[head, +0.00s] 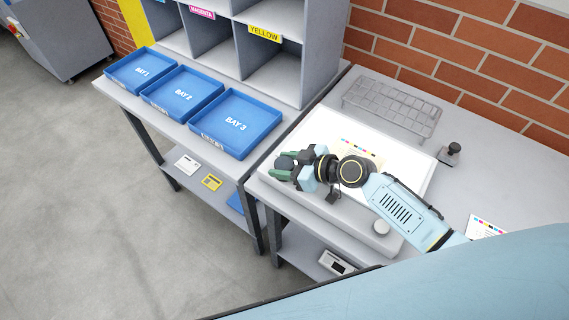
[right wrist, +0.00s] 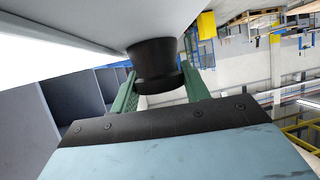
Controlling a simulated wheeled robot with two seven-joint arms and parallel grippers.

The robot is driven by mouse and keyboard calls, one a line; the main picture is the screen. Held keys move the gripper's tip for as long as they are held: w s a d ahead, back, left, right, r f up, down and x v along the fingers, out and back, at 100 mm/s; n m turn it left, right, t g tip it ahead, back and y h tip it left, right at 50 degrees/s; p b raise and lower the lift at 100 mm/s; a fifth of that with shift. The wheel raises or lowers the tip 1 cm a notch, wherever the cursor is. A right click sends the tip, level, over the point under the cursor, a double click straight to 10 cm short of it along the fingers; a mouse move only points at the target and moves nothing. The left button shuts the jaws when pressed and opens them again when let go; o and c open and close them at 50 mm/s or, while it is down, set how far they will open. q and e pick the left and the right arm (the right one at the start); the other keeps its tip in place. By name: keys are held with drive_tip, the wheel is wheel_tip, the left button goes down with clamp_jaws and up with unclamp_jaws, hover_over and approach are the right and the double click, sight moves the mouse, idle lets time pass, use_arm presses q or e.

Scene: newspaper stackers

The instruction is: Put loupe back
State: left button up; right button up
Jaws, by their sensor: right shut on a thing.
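My right gripper (head: 284,168) reaches in from the right over the front left part of the white light table (head: 310,125). Its green fingers are shut on the loupe, a small black round piece. In the right wrist view the loupe (right wrist: 155,65) sits between the fingertips of the gripper (right wrist: 158,88), its far end against or very close to a pale surface; I cannot tell if they touch. In the head view the loupe is largely hidden by the gripper. A printed sheet with colour patches (head: 362,152) lies on the light table, partly behind my wrist. My left gripper is out of view.
A small black stand-like object (head: 450,152) stands right of the light table. A wire rack (head: 392,105) lies behind it. Blue trays BAY 1 (head: 141,70), BAY 2 (head: 183,92) and BAY 3 (head: 236,122) stand left, below grey pigeonholes (head: 262,60). A brick wall closes the back.

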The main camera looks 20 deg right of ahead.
drive_tip(key=o, duration=1.1)
drive_tip(key=shift+r, duration=0.1)
drive_tip(key=b+v, duration=0.1)
drive_tip(key=v, duration=1.1)
